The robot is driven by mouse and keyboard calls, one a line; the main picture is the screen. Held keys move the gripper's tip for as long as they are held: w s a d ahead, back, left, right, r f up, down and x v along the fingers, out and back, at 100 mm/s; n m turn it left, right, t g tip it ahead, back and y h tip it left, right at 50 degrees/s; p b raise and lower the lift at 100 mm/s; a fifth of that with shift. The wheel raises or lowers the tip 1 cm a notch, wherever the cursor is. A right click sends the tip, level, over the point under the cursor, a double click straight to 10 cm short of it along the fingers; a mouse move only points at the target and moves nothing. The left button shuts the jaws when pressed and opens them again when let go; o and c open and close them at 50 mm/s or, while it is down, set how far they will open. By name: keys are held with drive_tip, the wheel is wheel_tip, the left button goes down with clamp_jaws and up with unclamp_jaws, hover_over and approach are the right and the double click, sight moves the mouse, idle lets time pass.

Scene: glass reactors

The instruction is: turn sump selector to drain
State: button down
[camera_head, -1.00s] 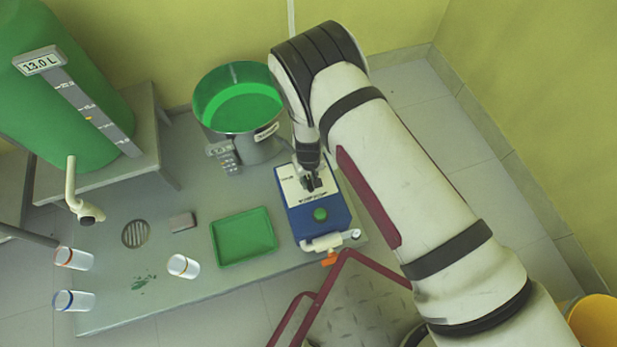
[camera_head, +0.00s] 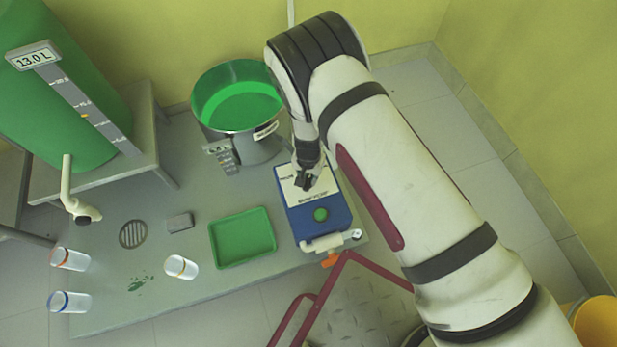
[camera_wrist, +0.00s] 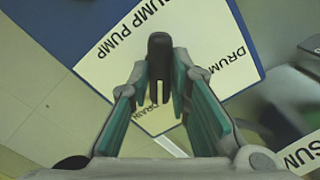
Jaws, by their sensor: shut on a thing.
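In the wrist view the black selector knob (camera_wrist: 158,52) stands over the label plate (camera_wrist: 221,22), which reads SUMP PUMP, DRUM and DRAIN. A pale mark on the knob's lower end lies close to the word DRAIN. My gripper (camera_head: 304,183) is over the plate, shut on the knob; its teal pads flank the knob in the wrist view (camera_wrist: 160,78). In the head view my fingers largely hide the knob.
A steel pot with green liquid (camera_head: 238,108) stands behind left. A green tray (camera_head: 243,238), a grey block (camera_head: 180,222), several clear cups (camera_head: 182,267) and a drain grate (camera_head: 133,234) are left. A white pipe fitting with an orange part (camera_head: 330,259) is at the box's front.

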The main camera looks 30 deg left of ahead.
sight(309, 179)
drive_tip(key=shift+m, duration=0.6)
drive_tip(key=shift+w, duration=0.1)
drive_tip(key=c, duration=1.5)
unclamp_jaws()
drive_tip(key=shift+r, duration=0.1)
wheel_tip(309, 179, up, 12)
drive_tip(key=shift+f, duration=0.1)
